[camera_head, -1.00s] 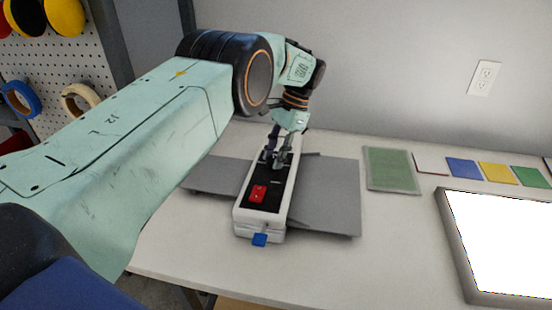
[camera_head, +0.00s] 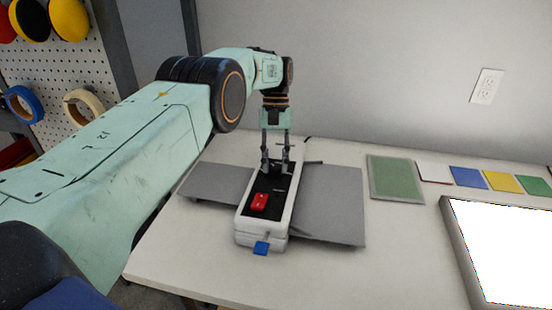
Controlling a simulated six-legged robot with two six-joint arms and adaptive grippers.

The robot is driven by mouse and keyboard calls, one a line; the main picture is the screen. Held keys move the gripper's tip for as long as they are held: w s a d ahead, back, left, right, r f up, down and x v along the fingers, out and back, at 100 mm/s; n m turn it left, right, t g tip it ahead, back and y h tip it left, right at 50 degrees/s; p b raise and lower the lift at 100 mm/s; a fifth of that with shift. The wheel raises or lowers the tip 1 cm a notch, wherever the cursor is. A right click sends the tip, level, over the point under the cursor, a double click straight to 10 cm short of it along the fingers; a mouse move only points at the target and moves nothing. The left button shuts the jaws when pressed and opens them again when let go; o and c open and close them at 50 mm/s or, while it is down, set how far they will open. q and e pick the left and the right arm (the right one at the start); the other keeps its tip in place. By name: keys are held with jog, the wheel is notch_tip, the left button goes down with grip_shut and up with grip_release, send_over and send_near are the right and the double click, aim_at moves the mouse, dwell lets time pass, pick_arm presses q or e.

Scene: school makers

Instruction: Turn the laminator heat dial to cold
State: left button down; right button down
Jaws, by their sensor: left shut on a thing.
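The laminator (camera_head: 287,215) is a long white unit with a black top panel, standing on the white table with grey trays out to both sides. A red switch (camera_head: 259,201) sits on the near part of its panel, and a blue tab (camera_head: 261,248) sticks out at its near end. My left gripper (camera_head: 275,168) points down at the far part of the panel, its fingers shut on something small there. The heat dial is hidden by the fingers, so its setting cannot be read. My right gripper is not in view.
A green mat (camera_head: 395,178) and several coloured cards (camera_head: 468,177) lie along the back right of the table (camera_head: 395,255). A bright framed panel (camera_head: 505,245) lies at the right. The wall stands close behind. A pegboard (camera_head: 75,62) with tape rolls is at the left.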

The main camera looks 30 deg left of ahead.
pick_arm(q)
jog(key=n+p, duration=0.1)
jog(key=n+h+p, duration=0.1)
jog(key=n, duration=0.1)
jog(key=n+t+p, duration=0.1)
jog(key=n, duration=0.1)
jog(key=shift+s+a+h, duration=0.1)
jog(key=shift+s+h, duration=0.2)
jog(key=shift+f+n+t+h+p, duration=0.15)
jog(key=shift+n+t+h+p, duration=0.15)
jog(key=shift+n+p, duration=0.55)
jog(key=shift+n, duration=0.25)
jog(key=c, duration=1.4)
grip_release()
jog(key=o, duration=0.4)
jog(key=shift+w, duration=0.1)
